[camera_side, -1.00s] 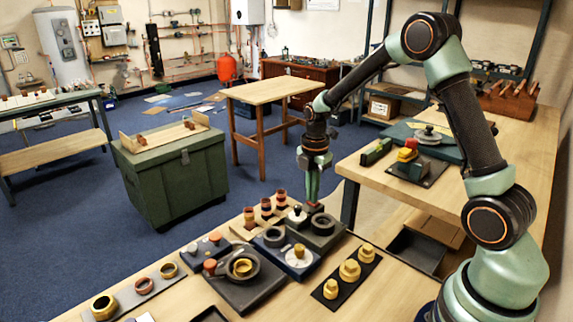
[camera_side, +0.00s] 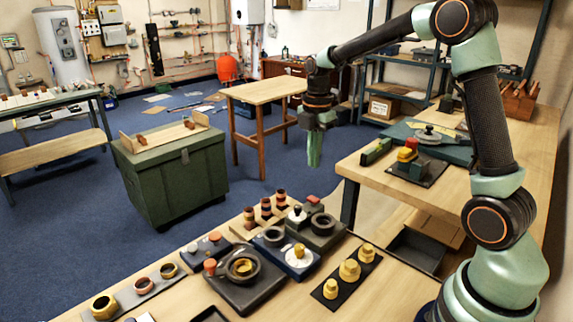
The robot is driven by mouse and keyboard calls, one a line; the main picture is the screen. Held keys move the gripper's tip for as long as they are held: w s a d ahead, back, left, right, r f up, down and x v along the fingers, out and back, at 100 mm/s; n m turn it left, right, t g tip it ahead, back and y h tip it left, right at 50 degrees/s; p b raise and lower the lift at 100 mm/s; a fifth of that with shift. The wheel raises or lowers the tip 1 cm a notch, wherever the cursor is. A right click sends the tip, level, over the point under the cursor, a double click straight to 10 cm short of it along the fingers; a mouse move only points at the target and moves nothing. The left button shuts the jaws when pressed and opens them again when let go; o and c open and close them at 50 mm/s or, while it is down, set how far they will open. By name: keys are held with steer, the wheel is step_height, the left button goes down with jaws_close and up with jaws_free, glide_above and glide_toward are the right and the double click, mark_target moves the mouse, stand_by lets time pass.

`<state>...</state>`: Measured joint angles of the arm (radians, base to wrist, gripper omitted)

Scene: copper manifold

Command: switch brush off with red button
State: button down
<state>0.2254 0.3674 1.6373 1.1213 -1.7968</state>
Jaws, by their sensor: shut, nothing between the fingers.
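A dark block (camera_side: 322,239) with a round dark ring on top stands on the front bench. A red button (camera_side: 313,199) sits at the back of this block. My gripper (camera_side: 314,162) is shut and empty, pointing down. It hangs in the air well above the red button, apart from it. Whether the brush is turning cannot be told from this view.
A blue block (camera_side: 290,262) with a dark ring and a pale knob stands just left. Several copper-banded pegs (camera_side: 265,207) stand behind it. Yellow fittings (camera_side: 349,270) sit on a black strip in front. A green chest (camera_side: 175,175) stands beyond the bench.

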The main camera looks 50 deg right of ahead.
step_height(320, 180, up, 4)
steer(key=shift+f, duration=0.25)
stand_by(0.5)
steer(key=s+a+r+m+t, duration=0.2)
steer(key=s+a+m, duration=0.3)
steer(key=s+m, duration=0.2)
steer(key=s+a+r+m+t, duration=0.2)
steer(key=s+a+m, duration=0.3)
steer(key=m, duration=0.6)
steer(key=shift+s+t, duration=0.7)
steer(key=shift+s, duration=0.6)
